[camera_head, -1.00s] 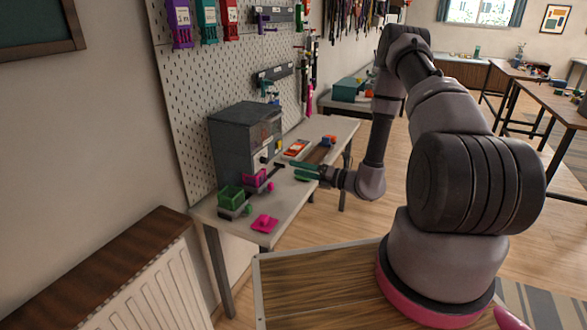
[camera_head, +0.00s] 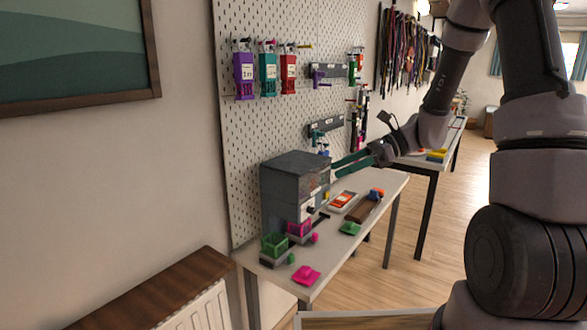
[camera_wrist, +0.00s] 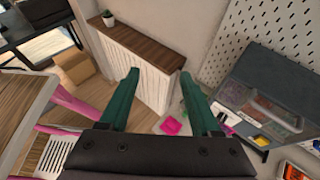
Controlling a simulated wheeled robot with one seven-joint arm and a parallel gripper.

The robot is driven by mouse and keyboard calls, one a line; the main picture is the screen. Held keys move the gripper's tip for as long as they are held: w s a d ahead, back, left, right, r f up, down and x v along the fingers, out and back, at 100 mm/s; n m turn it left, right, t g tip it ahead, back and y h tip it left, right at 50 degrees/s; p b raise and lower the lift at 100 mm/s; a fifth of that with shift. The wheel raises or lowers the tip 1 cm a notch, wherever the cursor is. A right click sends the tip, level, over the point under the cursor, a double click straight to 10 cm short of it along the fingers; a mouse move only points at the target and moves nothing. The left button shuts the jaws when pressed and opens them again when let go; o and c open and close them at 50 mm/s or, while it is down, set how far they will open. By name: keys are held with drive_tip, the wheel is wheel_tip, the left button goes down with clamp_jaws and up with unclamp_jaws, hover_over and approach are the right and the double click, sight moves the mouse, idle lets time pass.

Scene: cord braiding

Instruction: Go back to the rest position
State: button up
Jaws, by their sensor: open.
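My gripper (camera_head: 345,164) is raised above the narrow table (camera_head: 325,268), at the right of the grey cabinet (camera_head: 278,195) in the head view. Its two green fingers (camera_wrist: 160,100) stand well apart in the wrist view, with nothing between them but the background. The gripper touches nothing that I can see. My arm runs up from it along the right side of the head view.
The cabinet has a green bin (camera_head: 273,245) and a magenta bin (camera_head: 299,230) at its front. A magenta piece (camera_head: 307,275), a green piece (camera_head: 350,228) and a brown tray (camera_head: 362,212) lie on the table. A pegboard (camera_head: 255,150) stands behind. A radiator (camera_head: 200,310) is at lower left.

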drive_tip(key=s+d+r+n+t+h, duration=0.7)
drive_tip(key=s+d+r+n+h, duration=0.4)
drive_tip(key=s+r+n, duration=0.3)
wheel_tip(320, 180, up, 3)
drive_tip(key=shift+s+d+r+t, duration=0.1)
drive_tip(key=shift+s+d+t, duration=0.3)
drive_tip(key=shift+s+d, duration=0.25)
drive_tip(key=shift+s+a, duration=0.1)
idle(0.4)
